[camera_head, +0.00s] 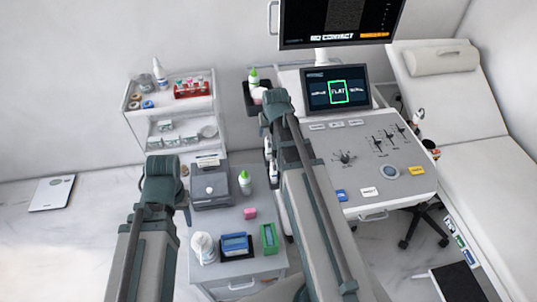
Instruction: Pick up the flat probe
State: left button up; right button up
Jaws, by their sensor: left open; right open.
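The ultrasound machine's small screen (336,91) shows three labels, with FLAT in the middle inside a green box. White and dark probe-like shapes (273,172) stand along the left side of its console (385,165), partly behind my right arm. More dark and white shapes (419,117) sit at the console's right edge. I cannot tell which of these is the flat probe. My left arm rises at the lower left. My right arm crosses the middle and reaches up to the console's left side. No fingertips of either gripper show.
A grey cart (231,217) with a printer-like box (211,187), bottles and small boxes stands between my arms. A white shelf trolley (168,125) is at the back left. A padded couch (455,95) flanks the console on the right.

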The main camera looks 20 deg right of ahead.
aim_at(268, 144)
jog(key=b+x, duration=1.2)
jog(key=x, duration=0.1)
jog(key=shift+d+f, duration=0.15)
jog(key=shift+f, duration=0.2)
jog(key=shift+r, duration=0.15)
jog(key=shift+c, duration=0.2)
grip_shut()
